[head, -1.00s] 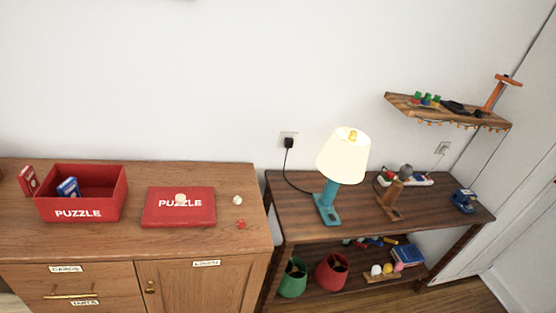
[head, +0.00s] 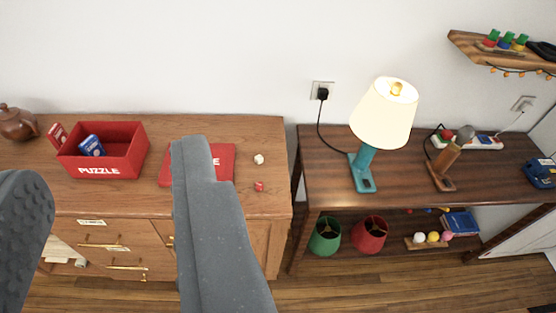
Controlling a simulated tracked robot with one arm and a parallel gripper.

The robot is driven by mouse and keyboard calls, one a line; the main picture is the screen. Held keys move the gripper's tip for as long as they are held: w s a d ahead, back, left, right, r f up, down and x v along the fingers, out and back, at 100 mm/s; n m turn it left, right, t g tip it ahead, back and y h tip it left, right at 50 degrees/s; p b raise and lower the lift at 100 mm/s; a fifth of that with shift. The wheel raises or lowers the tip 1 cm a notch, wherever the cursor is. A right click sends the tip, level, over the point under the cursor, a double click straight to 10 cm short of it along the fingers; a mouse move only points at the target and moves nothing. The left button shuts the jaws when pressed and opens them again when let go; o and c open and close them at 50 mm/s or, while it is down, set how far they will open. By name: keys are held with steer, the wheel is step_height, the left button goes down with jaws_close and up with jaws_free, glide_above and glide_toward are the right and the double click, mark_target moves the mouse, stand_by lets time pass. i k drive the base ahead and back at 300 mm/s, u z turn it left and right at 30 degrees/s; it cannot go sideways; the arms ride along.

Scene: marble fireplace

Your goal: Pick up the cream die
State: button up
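The small cream die (head: 258,159) lies on the wooden cabinet top, right of the red puzzle lid (head: 226,162). A small red die (head: 259,186) lies just in front of it. My gripper (head: 108,165) shows as two large grey fingers, one at the left edge and one in the middle. They are wide apart, with nothing held between them. The middle finger covers much of the puzzle lid; the cream die is clear of it, to its right.
An open red puzzle box (head: 128,160) holding a blue card pack (head: 91,146) and a brown teapot (head: 16,122) stand on the cabinet at left. A lit teal lamp (head: 366,165) stands on the side table (head: 330,200). A wall shelf (head: 480,50) juts out at upper right.

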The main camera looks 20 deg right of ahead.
mark_target(259, 159)
steer(key=z, duration=0.1)
steer(key=i, duration=1)
steer(key=u, duration=0.1)
